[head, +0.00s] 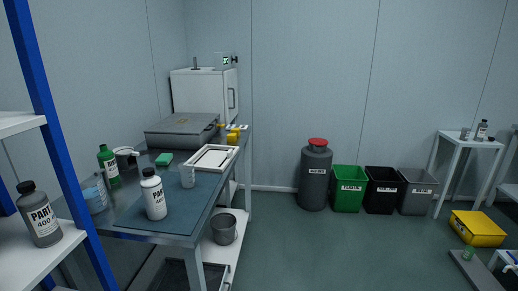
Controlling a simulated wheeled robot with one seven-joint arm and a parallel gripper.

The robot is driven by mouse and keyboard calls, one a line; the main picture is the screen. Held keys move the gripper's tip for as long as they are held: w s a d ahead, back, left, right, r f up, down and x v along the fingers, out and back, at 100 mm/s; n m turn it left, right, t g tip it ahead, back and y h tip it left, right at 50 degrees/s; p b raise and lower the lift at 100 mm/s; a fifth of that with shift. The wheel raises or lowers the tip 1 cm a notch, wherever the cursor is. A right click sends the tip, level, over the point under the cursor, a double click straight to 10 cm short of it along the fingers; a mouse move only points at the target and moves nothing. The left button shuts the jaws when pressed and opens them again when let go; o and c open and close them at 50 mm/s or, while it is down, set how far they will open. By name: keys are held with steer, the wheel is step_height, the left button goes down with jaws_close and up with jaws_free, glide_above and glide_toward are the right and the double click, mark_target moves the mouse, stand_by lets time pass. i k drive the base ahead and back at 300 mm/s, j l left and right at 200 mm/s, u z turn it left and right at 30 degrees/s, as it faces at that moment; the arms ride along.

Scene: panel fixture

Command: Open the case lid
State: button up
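A flat grey case (181,129) lies on the far part of the metal workbench at the left, in front of a white cabinet. Its lid (183,122) looks shut. The case's latch or handle is too small to make out. My gripper is not in view.
A blue shelf post (52,120) stands at near left. Several bins line the back wall. The middle floor is clear.

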mark_target(178, 123)
steer(key=i+l+z, duration=0.1)
steer(key=i+z, duration=0.3)
steer(key=i, duration=1.5)
steer(key=i+l+u, duration=0.1)
steer(key=i+u, duration=0.25)
steer(key=i, duration=0.15)
steer(key=i+l+u, duration=0.2)
steer(key=i+u, duration=0.2)
steer(key=i+l+u, duration=0.35)
steer(key=i, duration=0.2)
steer(key=i+l+u, duration=0.15)
steer(key=i+u, duration=0.2)
steer(key=i, duration=0.35)
